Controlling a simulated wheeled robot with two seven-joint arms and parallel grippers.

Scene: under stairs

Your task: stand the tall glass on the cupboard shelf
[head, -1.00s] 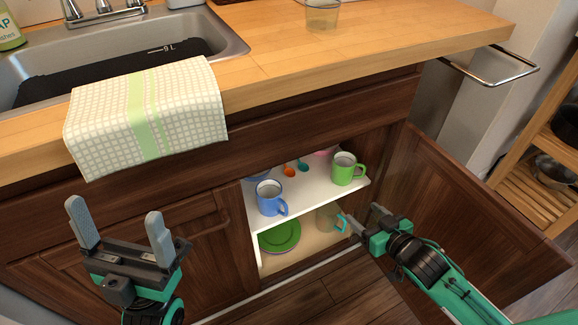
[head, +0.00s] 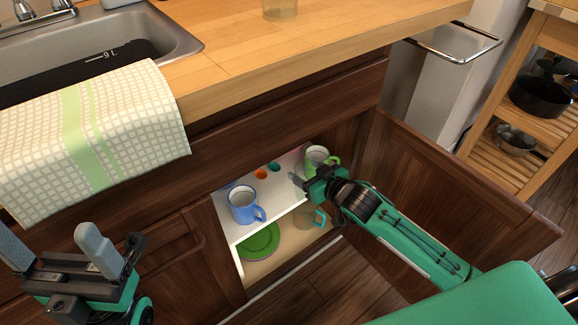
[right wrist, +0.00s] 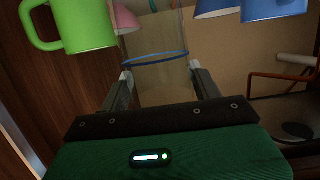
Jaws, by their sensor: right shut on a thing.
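My right gripper (head: 298,181) reaches into the open cupboard, just above the white shelf (head: 273,198), between the blue and green mugs. In the right wrist view, its fingers (right wrist: 161,78) are shut on a clear tall glass (right wrist: 158,82) with a blue rim. The glass is hard to make out in the head view, so whether its base touches the shelf cannot be told. My left gripper (head: 50,247) is open and empty, outside in front of the cupboard at the left.
A blue mug (head: 241,205) and a green mug (head: 315,158) stand on the shelf; the green one (right wrist: 85,22) is close to the glass. Below are green plates (head: 259,242) and a teal-handled clear vessel (head: 305,217). The open door (head: 440,185) is right of my arm.

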